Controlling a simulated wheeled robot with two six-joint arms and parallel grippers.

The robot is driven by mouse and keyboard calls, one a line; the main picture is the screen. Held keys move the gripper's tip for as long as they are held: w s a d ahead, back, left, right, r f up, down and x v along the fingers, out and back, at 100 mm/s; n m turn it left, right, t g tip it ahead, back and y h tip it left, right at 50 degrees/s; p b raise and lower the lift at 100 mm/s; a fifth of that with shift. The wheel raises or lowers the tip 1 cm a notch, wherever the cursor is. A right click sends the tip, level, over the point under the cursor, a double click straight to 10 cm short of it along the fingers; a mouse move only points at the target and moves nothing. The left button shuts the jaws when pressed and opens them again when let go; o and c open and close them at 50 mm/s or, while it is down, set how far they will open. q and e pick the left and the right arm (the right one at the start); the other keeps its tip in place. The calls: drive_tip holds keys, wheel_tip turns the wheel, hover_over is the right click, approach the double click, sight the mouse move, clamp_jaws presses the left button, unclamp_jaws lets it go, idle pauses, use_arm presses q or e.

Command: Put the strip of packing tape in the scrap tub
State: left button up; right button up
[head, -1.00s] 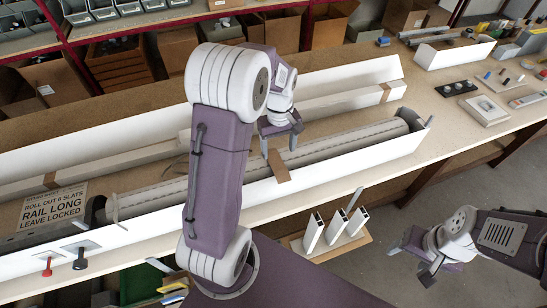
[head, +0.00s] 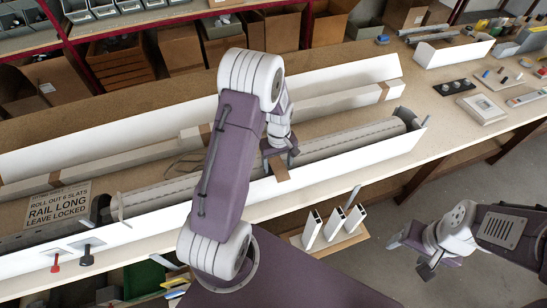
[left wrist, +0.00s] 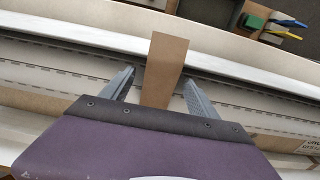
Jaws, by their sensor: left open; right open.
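The brown strip of packing tape (head: 279,170) lies across the top edge of the front white wall of the long open carton. In the left wrist view the strip (left wrist: 165,60) runs between the two fingers of my left gripper (left wrist: 160,78), with a gap on each side. That gripper (head: 280,157) is open, close over the strip, and partly hidden by my own arm in the head view. My right gripper (head: 414,260) is open and empty, out over the floor to the right. I cannot pick out the scrap tub with certainty.
A grey rolled shutter (head: 340,138) and a long white box (head: 330,105) lie in the carton. Three white profile pieces (head: 333,225) stand on a small board in front of the bench. A green bin (head: 143,281) sits below the bench.

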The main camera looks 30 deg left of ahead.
use_arm(q)
drive_tip(key=shift+r, duration=0.1)
drive_tip(key=c, duration=1.4)
